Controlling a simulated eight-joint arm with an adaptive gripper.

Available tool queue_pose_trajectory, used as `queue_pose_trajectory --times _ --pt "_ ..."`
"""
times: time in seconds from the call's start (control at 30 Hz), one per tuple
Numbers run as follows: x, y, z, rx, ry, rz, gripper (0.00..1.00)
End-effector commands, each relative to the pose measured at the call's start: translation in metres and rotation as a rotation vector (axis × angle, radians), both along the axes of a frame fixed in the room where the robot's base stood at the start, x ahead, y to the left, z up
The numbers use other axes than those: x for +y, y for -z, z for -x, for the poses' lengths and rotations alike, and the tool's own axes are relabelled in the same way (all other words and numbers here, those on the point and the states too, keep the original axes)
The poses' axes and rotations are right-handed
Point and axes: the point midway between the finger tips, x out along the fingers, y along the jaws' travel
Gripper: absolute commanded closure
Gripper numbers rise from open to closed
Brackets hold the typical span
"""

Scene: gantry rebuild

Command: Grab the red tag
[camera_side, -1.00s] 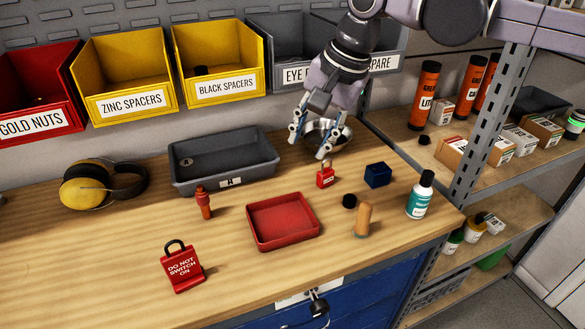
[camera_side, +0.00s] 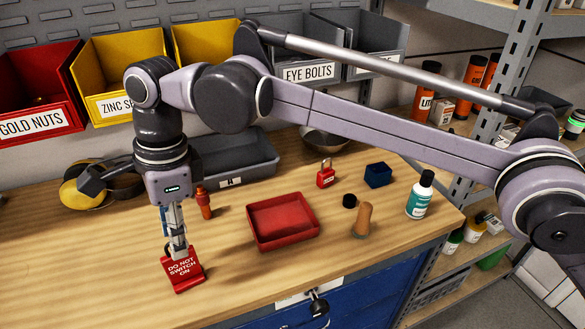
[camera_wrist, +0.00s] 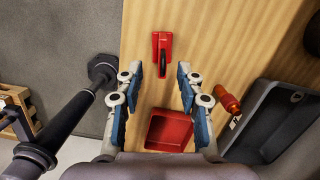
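The red tag (camera_side: 184,274), lettered "DO NOT SWITCH ON", stands tilted back on the bench at the front left. My gripper (camera_side: 177,250) points down right above it, and its fingers hide the tag's black loop in the side view. In the wrist view the red tag (camera_wrist: 156,45) and its dark loop show just past the fingertips, roughly centred between them. My gripper (camera_wrist: 158,72) is open there, with a wide gap and nothing held. I cannot tell whether a finger touches the loop.
An empty red tray (camera_side: 283,221) lies to the right. A small orange-red bottle (camera_side: 204,203) stands behind my gripper, near grey tray A (camera_side: 250,172). A red padlock (camera_side: 326,175), blue box (camera_side: 377,175) and teal-labelled bottle (camera_side: 420,195) are farther right. Bench around the tag is clear.

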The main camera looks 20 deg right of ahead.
Motion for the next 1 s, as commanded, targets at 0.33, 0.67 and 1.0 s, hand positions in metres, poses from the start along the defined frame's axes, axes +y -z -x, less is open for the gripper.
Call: queue_pose_trajectory --times 0.33,0.67,1.0 --pt "0.005 0.036 0.001 -0.001 -0.002 -0.001 0.62" --pt "0.005 0.071 -0.003 -0.001 -0.001 -0.001 0.62" --pt "0.008 0.090 -0.002 -0.001 -0.002 -0.001 0.62"
